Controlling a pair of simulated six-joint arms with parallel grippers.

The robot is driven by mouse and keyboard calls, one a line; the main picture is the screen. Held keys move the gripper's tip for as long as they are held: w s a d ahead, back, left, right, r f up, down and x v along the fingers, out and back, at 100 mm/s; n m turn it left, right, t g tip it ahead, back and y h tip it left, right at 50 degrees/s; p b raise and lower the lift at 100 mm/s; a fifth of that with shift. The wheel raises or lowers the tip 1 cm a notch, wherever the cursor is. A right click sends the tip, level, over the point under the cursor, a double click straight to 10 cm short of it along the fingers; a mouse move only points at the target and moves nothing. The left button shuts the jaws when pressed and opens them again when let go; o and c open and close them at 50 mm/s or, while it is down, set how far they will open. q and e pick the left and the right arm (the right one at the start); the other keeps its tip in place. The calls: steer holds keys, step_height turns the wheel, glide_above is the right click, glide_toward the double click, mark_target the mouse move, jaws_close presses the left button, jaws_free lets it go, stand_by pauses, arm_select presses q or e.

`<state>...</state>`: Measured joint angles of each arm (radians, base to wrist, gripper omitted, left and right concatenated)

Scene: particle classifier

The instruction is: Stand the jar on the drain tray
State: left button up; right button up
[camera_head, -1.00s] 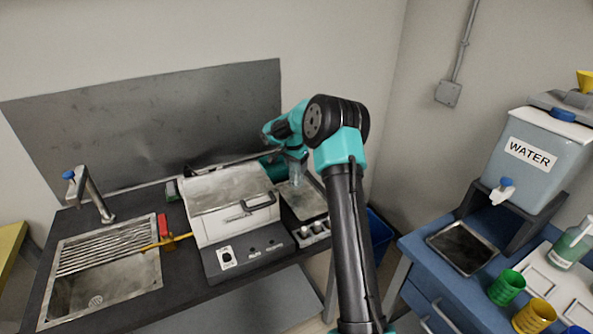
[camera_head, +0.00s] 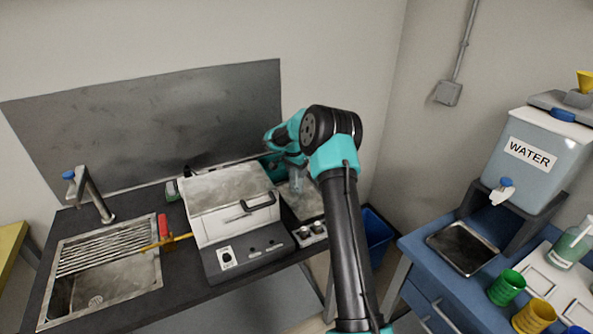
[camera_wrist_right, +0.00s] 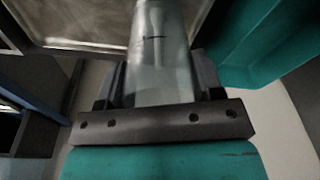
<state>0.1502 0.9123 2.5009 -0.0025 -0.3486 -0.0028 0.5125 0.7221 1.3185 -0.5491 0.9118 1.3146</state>
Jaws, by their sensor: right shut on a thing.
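My right gripper (camera_head: 296,166) is shut on a clear glass jar (camera_head: 297,182), held over the metal tray to the right of the white machine. In the right wrist view the jar (camera_wrist_right: 160,50) sits between the two dark fingers, and the tray (camera_wrist_right: 75,45) lies beyond it. This tray (camera_head: 308,212) has a dull grey bottom and is partly hidden by my arm. I cannot tell whether the jar's base touches it. My left gripper is not in view.
The white machine (camera_head: 231,205) with a handled lid stands left of the tray. A sink (camera_head: 70,300) with a slatted rack (camera_head: 105,248) is further left. A blue bench on the right bears a water tank (camera_head: 545,155), another metal tray (camera_head: 462,248) and coloured cups (camera_head: 507,287).

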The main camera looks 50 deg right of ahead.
steer(key=shift+f, duration=0.1)
steer(key=o, duration=1.3)
steer(key=r, duration=0.4)
steer(key=a+r, duration=0.1)
steer(key=r, duration=0.7)
steer(key=shift+a+r, duration=0.1)
steer(key=shift+a, duration=0.3)
